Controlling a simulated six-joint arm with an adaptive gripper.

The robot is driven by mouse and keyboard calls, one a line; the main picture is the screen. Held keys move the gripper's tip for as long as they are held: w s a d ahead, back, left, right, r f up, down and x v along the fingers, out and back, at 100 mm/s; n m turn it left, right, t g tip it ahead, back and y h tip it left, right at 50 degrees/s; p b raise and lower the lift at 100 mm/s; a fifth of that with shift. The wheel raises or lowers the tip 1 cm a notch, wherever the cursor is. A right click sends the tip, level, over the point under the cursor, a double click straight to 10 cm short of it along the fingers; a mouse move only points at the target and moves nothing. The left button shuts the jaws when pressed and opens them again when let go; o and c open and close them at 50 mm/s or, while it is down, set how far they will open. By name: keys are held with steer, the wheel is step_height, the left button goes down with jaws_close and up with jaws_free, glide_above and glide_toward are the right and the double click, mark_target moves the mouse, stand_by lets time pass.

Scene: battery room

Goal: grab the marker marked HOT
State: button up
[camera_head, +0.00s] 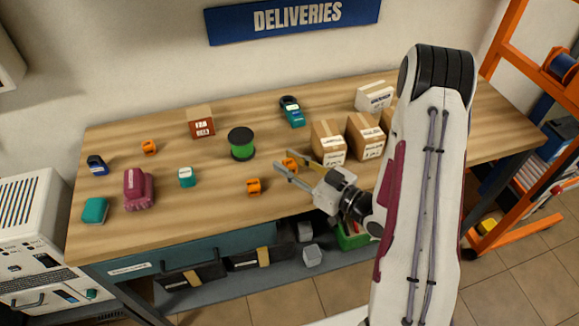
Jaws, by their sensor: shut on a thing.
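My gripper (283,161) reaches in from the right, low over the middle of the table, its fingers pointing left. It is shut on a small orange piece (290,164), which shows between the fingertips. A second orange piece (253,187) stands on the wood in front of the gripper, to the left. A third orange piece (149,147) stands at the back left. They may be markers, but they are too small for me to read any HOT marking. I cannot tell whether the held piece touches the table.
A green spool (241,144), a teal block (186,177) and a maroon object (138,189) stand to the left. Cardboard boxes (327,143) stand close behind and right of my gripper. A dark teal device (292,111) lies at the back. The table's front middle is bare.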

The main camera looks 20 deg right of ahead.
mark_target(289, 162)
steer(key=shift+r, duration=3.85)
